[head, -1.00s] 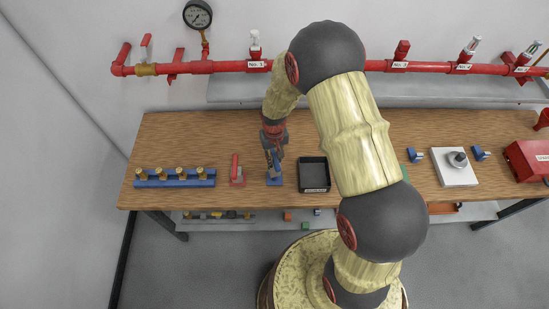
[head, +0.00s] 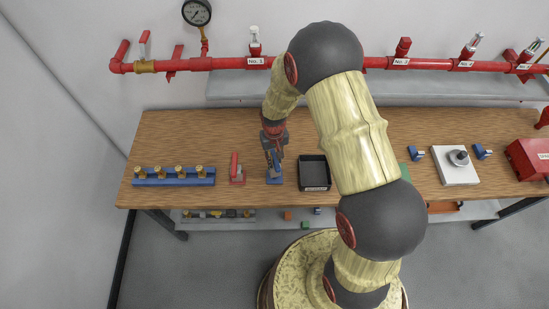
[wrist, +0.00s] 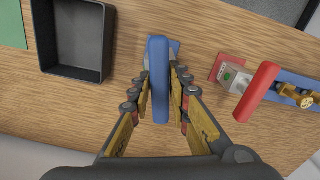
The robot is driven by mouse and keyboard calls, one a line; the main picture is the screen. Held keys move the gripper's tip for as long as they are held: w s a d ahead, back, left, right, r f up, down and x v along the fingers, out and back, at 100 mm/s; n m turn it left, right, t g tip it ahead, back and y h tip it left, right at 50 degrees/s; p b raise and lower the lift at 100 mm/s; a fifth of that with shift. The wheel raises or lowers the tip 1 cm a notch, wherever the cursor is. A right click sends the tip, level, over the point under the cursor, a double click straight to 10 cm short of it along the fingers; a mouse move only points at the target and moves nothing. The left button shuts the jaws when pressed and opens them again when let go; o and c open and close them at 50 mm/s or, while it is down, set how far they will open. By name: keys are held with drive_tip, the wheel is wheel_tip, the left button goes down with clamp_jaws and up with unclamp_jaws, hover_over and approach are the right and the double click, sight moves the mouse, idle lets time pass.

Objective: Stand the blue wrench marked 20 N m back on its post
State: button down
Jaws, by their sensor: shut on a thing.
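My gripper (head: 274,160) points down over the left-middle part of the wooden table. It is shut on the blue wrench (wrist: 158,75), with one finger on each side of its blue length in the wrist view. In the head view the gripper covers most of the wrench. A blue base (head: 274,181) sits on the table right below the gripper, and a blue part also shows past the wrench's far end in the wrist view. I cannot tell whether the wrench touches the post. The 20 N m mark is not readable.
A red-handled piece (head: 237,170) on a red base stands close to the left. A blue rack with several brass parts (head: 174,176) lies farther left. A black tray (head: 314,186) is close to the right. The wooden table (head: 210,130) is clear behind the gripper.

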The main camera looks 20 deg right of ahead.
drive_tip(key=shift+f+b, duration=1.25)
drive_tip(key=shift+f, duration=0.6)
drive_tip(key=c, duration=1.6)
unclamp_jaws()
wheel_tip(320, 180, up, 12)
drive_tip(key=shift+f, duration=0.1)
